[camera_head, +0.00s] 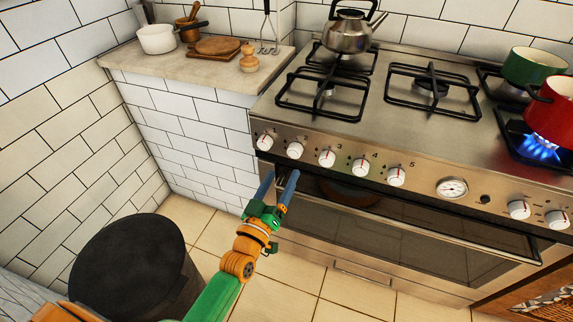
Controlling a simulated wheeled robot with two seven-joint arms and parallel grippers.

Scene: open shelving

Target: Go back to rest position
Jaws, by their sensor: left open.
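My left gripper (277,186) has two blue fingers and a green body on an orange and green arm that comes in from the bottom left. The fingers stand apart with nothing between them. The gripper is in front of the left part of the stove (440,212), just below the knob row. I cannot tell whether the fingertips touch the stove front. My right gripper does not show.
A dark round bin (130,262) stands at the lower left, close to my arm. A flame burns under a red pot (551,108); a green pot (534,68) is behind it. A kettle (347,32) is on the back-left burner. The tiled floor (300,285) is partly clear.

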